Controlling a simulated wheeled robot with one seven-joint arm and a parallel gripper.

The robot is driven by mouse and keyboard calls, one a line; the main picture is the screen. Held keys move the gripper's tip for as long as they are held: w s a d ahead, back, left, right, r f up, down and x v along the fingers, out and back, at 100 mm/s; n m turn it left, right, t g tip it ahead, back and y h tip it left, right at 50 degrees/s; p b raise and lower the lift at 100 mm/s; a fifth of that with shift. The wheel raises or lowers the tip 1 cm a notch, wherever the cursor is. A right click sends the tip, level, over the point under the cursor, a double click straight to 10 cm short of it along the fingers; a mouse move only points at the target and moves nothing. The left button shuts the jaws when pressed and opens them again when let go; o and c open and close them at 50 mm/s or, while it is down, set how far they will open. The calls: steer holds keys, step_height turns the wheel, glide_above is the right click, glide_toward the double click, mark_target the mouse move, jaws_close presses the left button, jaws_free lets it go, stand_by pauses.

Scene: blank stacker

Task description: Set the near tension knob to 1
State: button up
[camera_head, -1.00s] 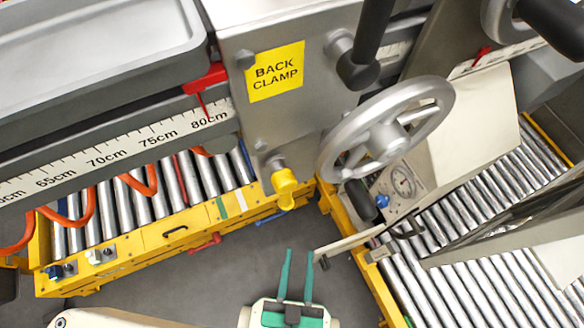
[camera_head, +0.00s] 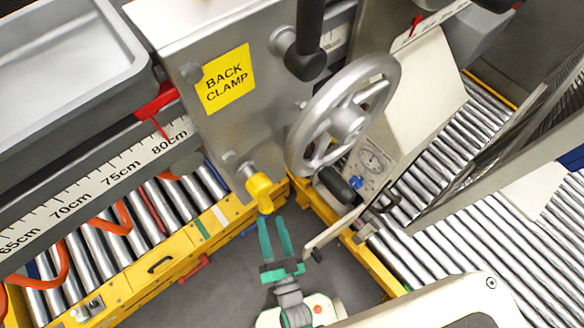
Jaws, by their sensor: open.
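My gripper (camera_head: 273,222) has two green fingers, open and apart with nothing between them. It points up the picture, with its tips just below a yellow knob (camera_head: 260,192). The picture does not show clearly whether they touch. The yellow knob sits on a short metal shaft at the lower edge of the grey BACK CLAMP housing (camera_head: 200,115). A small panel with a round gauge (camera_head: 373,160) and a blue knob (camera_head: 356,182) is to the right. No tension label or number scale is legible at either knob, so I cannot tell which one is the near tension knob.
A large silver handwheel (camera_head: 343,118) and black handles (camera_head: 305,55) stand out near the yellow knob. A beige lever (camera_head: 333,228) lies just right of my fingers. Roller conveyors with yellow frames (camera_head: 150,262) run on both sides. Grey floor (camera_head: 225,285) is open below.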

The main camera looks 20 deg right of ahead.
steer(key=w+d+f+m+h, duration=0.35)
steer(key=w+m, duration=0.25)
steer(key=m, duration=0.2)
steer(key=w+d+f+m+g+h, duration=0.1)
steer(key=w+d+f+m+h, duration=0.1)
steer(key=w+m+h, duration=0.35)
steer(key=w+d+f+m+h, duration=0.25)
steer(key=w+m, duration=0.45)
steer(key=m, duration=0.4)
steer(key=w+a+f+m+g+h, duration=0.1)
steer(key=a+f+m+g+h, duration=0.1)
steer(key=f+m+g, duration=0.5)
steer(key=w+a+f+m+g+h, duration=0.1)
steer(key=a+m+g+h, duration=0.2)
steer(key=m, duration=0.8)
steer(key=w+d+g, duration=0.1)
steer(key=w+d, duration=0.2)
steer(key=d, duration=0.7)
steer(key=shift+w+d, duration=0.15)
steer(key=shift+d, duration=0.15)
steer(key=c, duration=1.1)
